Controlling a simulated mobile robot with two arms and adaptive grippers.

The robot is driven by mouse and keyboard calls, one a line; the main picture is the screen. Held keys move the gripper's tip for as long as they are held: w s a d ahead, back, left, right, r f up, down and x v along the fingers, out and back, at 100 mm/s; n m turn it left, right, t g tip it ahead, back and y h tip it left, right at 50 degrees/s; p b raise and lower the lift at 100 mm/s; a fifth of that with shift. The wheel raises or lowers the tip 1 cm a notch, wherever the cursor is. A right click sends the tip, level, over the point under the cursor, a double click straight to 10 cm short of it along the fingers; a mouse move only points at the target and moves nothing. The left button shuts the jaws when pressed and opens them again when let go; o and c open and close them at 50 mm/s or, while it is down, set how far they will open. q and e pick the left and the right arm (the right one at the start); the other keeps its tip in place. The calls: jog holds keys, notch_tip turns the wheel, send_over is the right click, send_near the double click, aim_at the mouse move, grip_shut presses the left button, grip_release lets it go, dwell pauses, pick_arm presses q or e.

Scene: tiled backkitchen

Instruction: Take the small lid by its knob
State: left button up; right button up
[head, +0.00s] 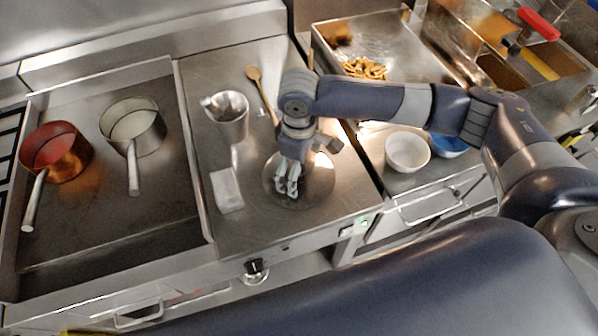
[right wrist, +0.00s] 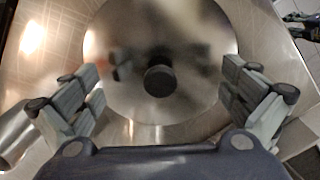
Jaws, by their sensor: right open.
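The lid (head: 323,178) is a round, shiny metal disc lying on the steel counter. In the right wrist view the lid (right wrist: 200,108) fills the middle, with a round black knob (right wrist: 160,80) at its centre. My right gripper (head: 287,188) is over the lid, pointing down, and covers the knob in the head view. In the right wrist view its two fingers stand wide apart on either side of the knob, with nothing between them touching it.
A metal jug (head: 230,119), a white block (head: 226,190) and a wooden spoon (head: 262,92) are near the lid. A copper pan (head: 57,152) and a steel pan (head: 133,126) stand left. A white bowl (head: 407,152) and a blue bowl (head: 449,145) are right.

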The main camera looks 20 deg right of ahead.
jog(key=c, duration=1.6)
jog(key=shift+s, duration=0.1)
grip_shut()
jog(key=shift+f, duration=0.1)
jog(key=shift+s, duration=0.1)
